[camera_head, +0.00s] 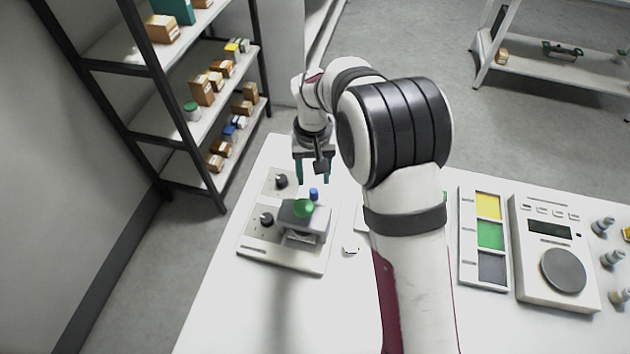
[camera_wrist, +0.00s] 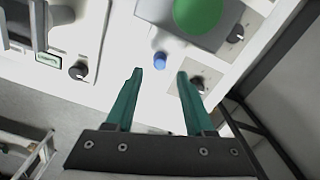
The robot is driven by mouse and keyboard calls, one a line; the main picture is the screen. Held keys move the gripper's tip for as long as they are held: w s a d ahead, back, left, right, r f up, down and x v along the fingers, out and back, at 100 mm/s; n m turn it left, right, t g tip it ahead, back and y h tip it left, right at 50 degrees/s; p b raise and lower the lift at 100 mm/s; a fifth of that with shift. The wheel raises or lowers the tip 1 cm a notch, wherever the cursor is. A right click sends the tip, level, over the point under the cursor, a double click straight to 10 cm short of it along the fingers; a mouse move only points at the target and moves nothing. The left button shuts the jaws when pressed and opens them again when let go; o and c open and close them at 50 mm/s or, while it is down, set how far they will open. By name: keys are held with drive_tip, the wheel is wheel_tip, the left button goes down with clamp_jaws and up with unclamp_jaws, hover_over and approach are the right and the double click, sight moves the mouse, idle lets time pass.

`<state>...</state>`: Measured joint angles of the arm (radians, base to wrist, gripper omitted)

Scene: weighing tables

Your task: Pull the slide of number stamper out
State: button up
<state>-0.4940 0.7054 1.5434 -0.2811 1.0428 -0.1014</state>
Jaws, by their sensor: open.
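The number stamper (camera_head: 305,219) stands on the left part of the white table, a grey block with a green round top (camera_head: 303,208) on a light base plate with black knobs. A small blue knob (camera_head: 313,194) sticks out at its far side. In the wrist view the blue knob (camera_wrist: 160,61) lies just beyond and between my fingertips, beside the grey block with the green top (camera_wrist: 197,14). My gripper (camera_head: 314,182) is above the far side of the stamper, pointing down, open and empty. Its teal fingers (camera_wrist: 161,72) are apart and touch nothing that I can see.
Right of my arm are a tray with yellow, green and dark squares (camera_head: 490,235) and a white scale (camera_head: 552,250). A shelf rack (camera_head: 170,100) with boxes stands at the left. A second device with a knob (camera_wrist: 50,57) shows in the wrist view.

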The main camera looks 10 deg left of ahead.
sight(314, 190)
wheel_tip(314, 190, down, 6)
drive_tip(key=shift+r, duration=0.25)
clamp_jaws()
drive_tip(key=shift+r, duration=0.1)
idle(1.2)
